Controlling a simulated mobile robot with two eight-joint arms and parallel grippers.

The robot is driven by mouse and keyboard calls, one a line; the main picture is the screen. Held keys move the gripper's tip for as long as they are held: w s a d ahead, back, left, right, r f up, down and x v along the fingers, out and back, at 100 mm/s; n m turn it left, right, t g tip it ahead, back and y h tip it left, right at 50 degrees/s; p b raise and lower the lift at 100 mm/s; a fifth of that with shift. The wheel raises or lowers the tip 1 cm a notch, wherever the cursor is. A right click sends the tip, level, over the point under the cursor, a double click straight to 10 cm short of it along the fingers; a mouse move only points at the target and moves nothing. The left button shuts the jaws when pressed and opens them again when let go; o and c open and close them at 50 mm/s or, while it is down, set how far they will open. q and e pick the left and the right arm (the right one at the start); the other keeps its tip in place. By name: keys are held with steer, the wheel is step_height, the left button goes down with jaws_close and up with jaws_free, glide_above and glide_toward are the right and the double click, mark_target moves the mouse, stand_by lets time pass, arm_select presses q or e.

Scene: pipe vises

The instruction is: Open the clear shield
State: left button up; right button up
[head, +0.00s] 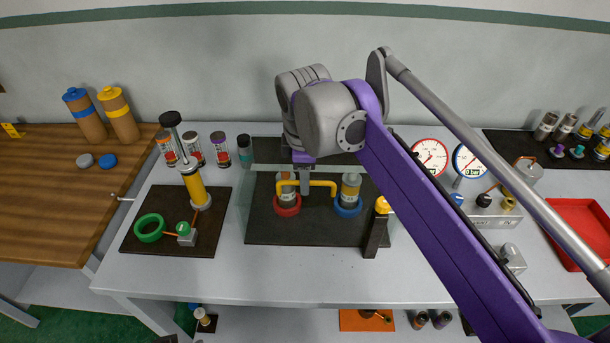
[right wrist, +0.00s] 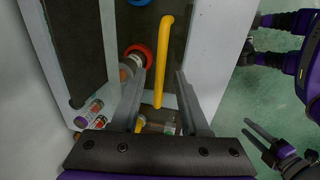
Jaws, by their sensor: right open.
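The clear shield (head: 240,205) is a see-through panel with a yellow bar handle (head: 322,183), standing in front of two pipe vises, one with a red ring (head: 287,206) and one with a blue ring (head: 348,207). My right gripper (head: 305,190) points down at the handle's left part. In the right wrist view the yellow handle (right wrist: 163,60) runs between the open fingers (right wrist: 162,95); I cannot tell if either finger touches it. The panel's edges are faint. My left gripper (right wrist: 262,138) shows small at the right of the wrist view, away from the shield.
A black stand with a yellow top (head: 376,230) is right of the shield. A black mat (head: 145,240) with a yellow post and green ring lies left. Several small cans (head: 193,147) stand behind it. Gauges (head: 430,157) are at the right. The table's front strip (head: 260,275) is clear.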

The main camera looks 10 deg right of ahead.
jaws_close()
stand_by(1.4)
